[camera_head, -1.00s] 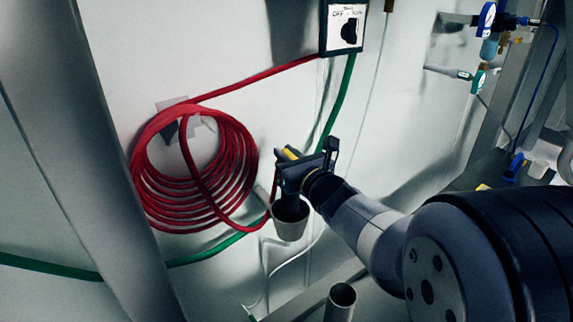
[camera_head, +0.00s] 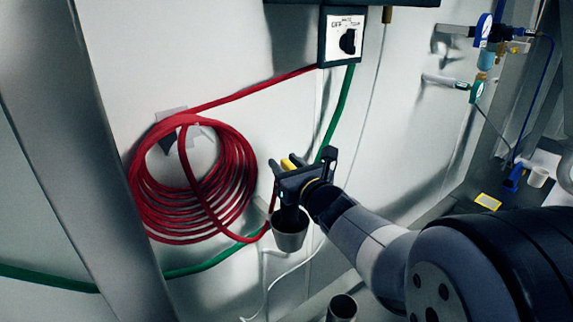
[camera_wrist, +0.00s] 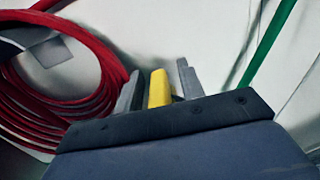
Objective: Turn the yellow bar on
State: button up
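The yellow bar (camera_wrist: 160,88) stands between the two grey fingers of my gripper (camera_wrist: 158,86) in the wrist view. In the head view a small part of the yellow bar (camera_head: 288,164) shows at the fingertips of my gripper (camera_head: 286,162), near the wall. The lower end of the bar is hidden by my gripper body, and I cannot tell whether the left finger touches it.
A grey cup-shaped part (camera_head: 290,236) sits just below my gripper. A red hose coil (camera_head: 150,195) hangs to the left, with a green hose (camera_head: 215,258) behind. A switch box (camera_head: 342,37) is above. A metal column (camera_head: 75,140) stands at left.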

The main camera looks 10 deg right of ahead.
jog(key=shift+s, duration=0.1)
jog(key=v, duration=1)
jog(key=shift+s, duration=0.35)
jog(key=x, duration=1.1)
jog(key=shift+d, duration=0.1)
jog(key=shift+s, duration=0.1)
